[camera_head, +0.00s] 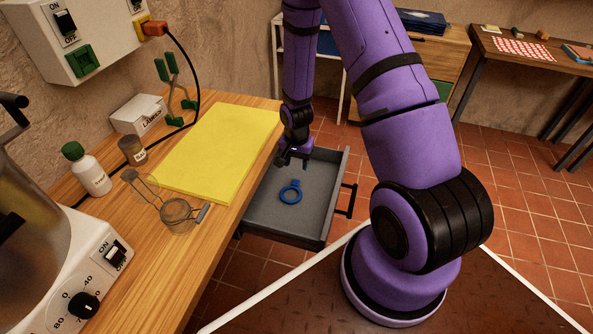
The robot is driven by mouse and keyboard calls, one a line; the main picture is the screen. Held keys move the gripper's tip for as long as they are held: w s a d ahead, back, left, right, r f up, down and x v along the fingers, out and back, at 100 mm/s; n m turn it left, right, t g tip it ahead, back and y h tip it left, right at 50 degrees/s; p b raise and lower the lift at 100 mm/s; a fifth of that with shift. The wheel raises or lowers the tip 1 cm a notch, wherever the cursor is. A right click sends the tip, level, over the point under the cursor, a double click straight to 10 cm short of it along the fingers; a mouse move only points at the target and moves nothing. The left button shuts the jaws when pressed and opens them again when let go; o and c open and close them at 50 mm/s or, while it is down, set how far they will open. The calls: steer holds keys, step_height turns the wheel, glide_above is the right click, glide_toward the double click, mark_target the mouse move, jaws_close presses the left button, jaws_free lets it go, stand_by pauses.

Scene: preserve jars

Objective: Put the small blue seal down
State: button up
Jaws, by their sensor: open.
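The small blue seal (290,192) is a ring with a tab, lying flat on the grey floor of an open drawer (268,221). My gripper (288,160) is above the far left part of the drawer, apart from the seal and beyond it in the picture. It is open and empty. The fingers are small and dark here, and my wrist partly hides the drawer's far left corner.
The drawer sticks out from the wooden worktop (232,222), with a black handle (347,200) on its right.

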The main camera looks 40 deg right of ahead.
steer(key=s+a+r+n+t, duration=0.1)
steer(key=s+a+r+n, duration=0.1)
steer(key=r, duration=1.3)
steer(key=s+a+r+n+t, duration=0.2)
steer(key=r+n, duration=0.1)
steer(key=r, duration=1.3)
steer(key=s+a+r+n+t, duration=0.1)
steer(key=s+a+r+n, duration=0.1)
steer(key=s+r, duration=0.5)
steer(key=s+a+r+n+t, duration=0.1)
steer(key=s+a+r+n, duration=0.1)
steer(key=s+r, duration=0.6)
steer(key=s+n, duration=0.1)
steer(key=s, duration=0.3)
steer(key=shift+s+a+r, duration=0.15)
steer(key=shift+a+r, duration=0.05)
steer(key=shift+a, duration=0.2)
